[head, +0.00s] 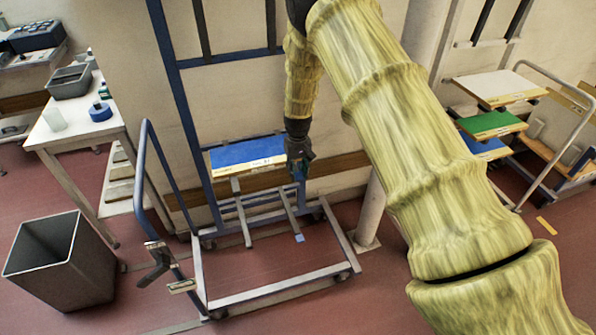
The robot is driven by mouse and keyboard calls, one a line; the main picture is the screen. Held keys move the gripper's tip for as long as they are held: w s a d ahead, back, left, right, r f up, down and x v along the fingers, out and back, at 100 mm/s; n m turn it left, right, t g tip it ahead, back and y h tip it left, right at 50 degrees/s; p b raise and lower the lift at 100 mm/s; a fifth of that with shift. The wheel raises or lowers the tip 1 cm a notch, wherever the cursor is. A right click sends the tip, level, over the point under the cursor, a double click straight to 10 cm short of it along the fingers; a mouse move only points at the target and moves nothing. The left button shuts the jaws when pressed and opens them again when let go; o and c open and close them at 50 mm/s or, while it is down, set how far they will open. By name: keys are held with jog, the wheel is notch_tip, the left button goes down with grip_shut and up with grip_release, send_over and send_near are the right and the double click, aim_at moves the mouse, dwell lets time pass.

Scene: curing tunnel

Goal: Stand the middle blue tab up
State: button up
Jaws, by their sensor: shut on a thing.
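My gripper (300,170) is at the right end of the blue panel (240,154), which lies on the wheeled frame (278,296) by the wall. The gripper is shut on a small blue piece, mostly hidden by the fingers. It looks like a blue tab, but I cannot tell whether it is the middle one, or whether it stands or lies flat. Another small blue piece (299,238) shows lower down, near the frame's right bar.
A grey bin (60,262) stands at left, below a white table (72,126) with a blue tape roll (100,111). A blue handrail (143,160) rises at the frame's left. A cart with white, green and blue boards (490,123) stands at right. Floor is clear in front.

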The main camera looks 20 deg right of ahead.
jog(key=o, duration=1)
jog(key=shift+f, duration=0.1)
notch_tip(320, 180, up, 12)
jog(key=shift+w+r, duration=0.1)
jog(key=shift+w, duration=0.05)
dwell(0.6)
